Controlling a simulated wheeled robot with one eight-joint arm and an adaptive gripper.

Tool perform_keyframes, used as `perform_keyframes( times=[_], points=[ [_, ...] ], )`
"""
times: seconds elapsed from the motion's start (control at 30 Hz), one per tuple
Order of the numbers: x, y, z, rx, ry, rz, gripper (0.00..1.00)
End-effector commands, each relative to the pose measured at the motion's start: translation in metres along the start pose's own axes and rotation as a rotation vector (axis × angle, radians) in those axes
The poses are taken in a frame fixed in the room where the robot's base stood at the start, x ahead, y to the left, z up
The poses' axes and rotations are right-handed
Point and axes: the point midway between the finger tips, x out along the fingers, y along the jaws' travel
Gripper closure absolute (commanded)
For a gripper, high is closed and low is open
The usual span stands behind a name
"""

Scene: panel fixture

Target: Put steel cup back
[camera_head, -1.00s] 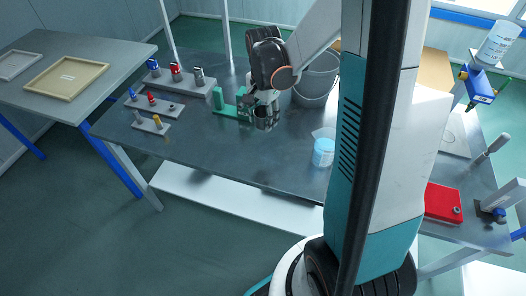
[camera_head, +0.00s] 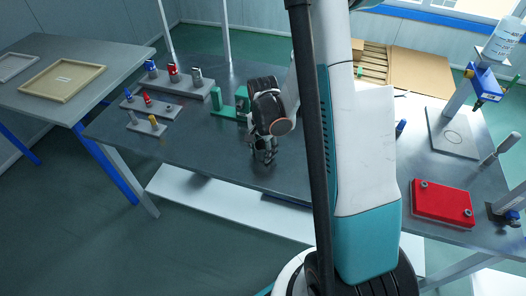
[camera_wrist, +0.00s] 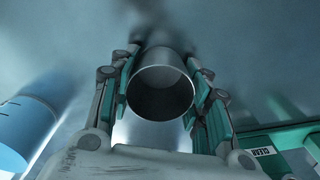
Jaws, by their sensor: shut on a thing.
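My gripper (camera_head: 264,153) is over the grey steel table (camera_head: 215,150), pointing down, in front of a green fixture (camera_head: 242,104). In the wrist view its two fingers (camera_wrist: 160,78) are closed on either side of the steel cup (camera_wrist: 162,90), a shiny cylinder with its round open mouth facing the camera. The cup is mostly hidden by my fingers in the head view. I cannot tell whether its base touches the tabletop. The green fixture with a label also shows at the right of the wrist view (camera_wrist: 285,150), apart from the cup.
A beaker of blue liquid (camera_wrist: 22,130) stands left of the cup in the wrist view. Grey racks with coloured pegs (camera_head: 180,82) stand at the table's left. A red block (camera_head: 442,204) and a stand (camera_head: 452,135) are at the right. The table's front middle is clear.

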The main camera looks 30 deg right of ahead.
Motion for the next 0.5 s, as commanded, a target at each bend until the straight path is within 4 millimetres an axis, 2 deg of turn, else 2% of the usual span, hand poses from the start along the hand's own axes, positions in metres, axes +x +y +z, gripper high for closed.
perform_keyframes(
  times=[0.37,0.4,0.47,0.5],
  points=[
    [0.0047,0.0001,0.0001,0.0,0.0,0.0,0.82],
    [0.0045,0.0001,0.0001,0.0,0.0,0.0,0.52],
    [0.0038,0.0001,0.0001,0.0,0.0,0.0,0.39],
    [0.0037,0.0001,0.0,0.0,0.0,0.0,0.36]
  ],
)
